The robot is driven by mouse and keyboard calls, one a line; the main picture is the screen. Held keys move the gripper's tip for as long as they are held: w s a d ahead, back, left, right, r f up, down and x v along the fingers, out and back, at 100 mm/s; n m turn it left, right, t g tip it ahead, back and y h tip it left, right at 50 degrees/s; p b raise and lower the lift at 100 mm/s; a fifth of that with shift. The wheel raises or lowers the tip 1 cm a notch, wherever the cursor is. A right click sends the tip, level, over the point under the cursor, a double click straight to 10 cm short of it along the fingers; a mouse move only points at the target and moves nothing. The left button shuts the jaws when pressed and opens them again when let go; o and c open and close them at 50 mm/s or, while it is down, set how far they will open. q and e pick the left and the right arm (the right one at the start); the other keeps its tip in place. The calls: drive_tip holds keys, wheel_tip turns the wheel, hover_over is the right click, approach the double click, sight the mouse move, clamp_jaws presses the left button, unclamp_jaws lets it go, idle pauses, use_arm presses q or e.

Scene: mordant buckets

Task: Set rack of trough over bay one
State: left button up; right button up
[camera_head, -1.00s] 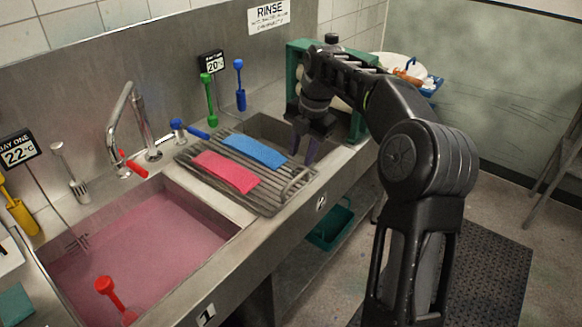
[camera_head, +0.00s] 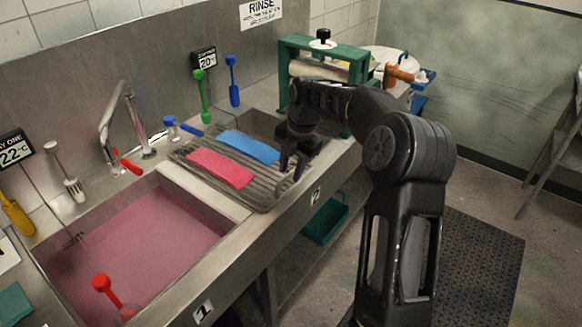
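The grey slatted rack (camera_head: 254,196) lies over bay two, its left end near the divider beside bay one. A pink cloth (camera_head: 220,168) and a blue cloth (camera_head: 248,146) lie flat on it. Bay one (camera_head: 140,245) is the large trough bay full of pink liquid, at left. My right gripper (camera_head: 292,166) points down at the rack's right end, by its wire handle. Its two fingers look apart, and they partly hide the handle; whether they touch it I cannot tell. My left gripper is out of view.
A red-handled tool (camera_head: 106,286) stands in bay one's front corner. A tap (camera_head: 112,120) rises behind the trough. A blue-handled tool (camera_head: 190,130) lies close behind the rack. A green-framed press (camera_head: 325,45) stands beyond my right gripper.

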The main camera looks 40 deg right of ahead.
clamp_jaws()
idle(0.3)
idle(1.1)
